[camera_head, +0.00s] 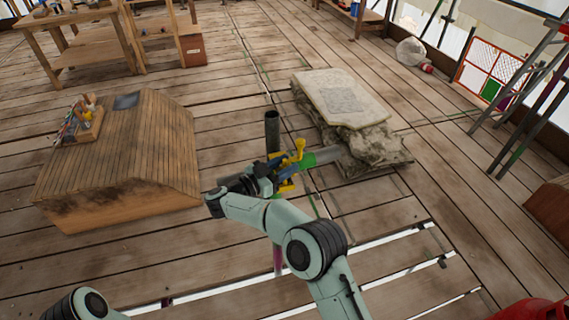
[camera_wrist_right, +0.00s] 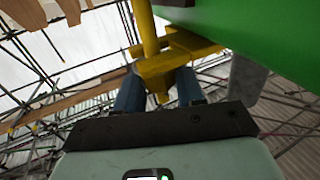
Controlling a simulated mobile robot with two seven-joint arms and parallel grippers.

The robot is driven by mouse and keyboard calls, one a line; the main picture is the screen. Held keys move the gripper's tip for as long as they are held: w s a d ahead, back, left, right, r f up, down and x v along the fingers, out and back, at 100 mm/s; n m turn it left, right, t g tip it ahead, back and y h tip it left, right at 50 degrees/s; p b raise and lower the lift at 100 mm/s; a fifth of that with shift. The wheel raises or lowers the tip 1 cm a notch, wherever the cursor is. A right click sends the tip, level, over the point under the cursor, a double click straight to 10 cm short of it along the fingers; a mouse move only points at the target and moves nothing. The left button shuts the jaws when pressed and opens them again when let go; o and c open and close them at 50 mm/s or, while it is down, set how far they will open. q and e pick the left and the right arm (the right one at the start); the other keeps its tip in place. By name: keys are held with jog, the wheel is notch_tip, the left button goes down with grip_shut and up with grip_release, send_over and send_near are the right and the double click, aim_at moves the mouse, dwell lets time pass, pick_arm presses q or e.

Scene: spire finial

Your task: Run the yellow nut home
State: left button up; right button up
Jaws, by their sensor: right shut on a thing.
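A yellow nut assembly (camera_head: 298,150) stands beside the dark upright pipe, with more yellow showing lower down. It is against a green part (camera_head: 306,160) on a grey bar. My right gripper (camera_head: 273,172) is at the yellow metal. In the right wrist view, its two blue fingers (camera_wrist_right: 158,88) are shut on a yellow piece, the nut (camera_wrist_right: 160,68), with a yellow rod rising above it. The green part (camera_wrist_right: 255,35) is close at the upper right there. The nut's thread and seat are hidden. My left gripper is out of view; only part of its arm shows at bottom left.
The dark pipe (camera_head: 272,130) stands just behind my right gripper. A stone block (camera_head: 350,115) lies to the right. A shingled wooden piece (camera_head: 130,150) with a small tool tray (camera_head: 82,122) is on the left. Open gaps run between the floor planks in front.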

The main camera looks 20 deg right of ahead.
jog(key=o, duration=1)
jog(key=shift+d, duration=0.1)
jog(key=shift+c, duration=0.2)
jog(key=b+v, duration=0.1)
jog(key=v, duration=1.2)
jog(key=shift+a, duration=0.25)
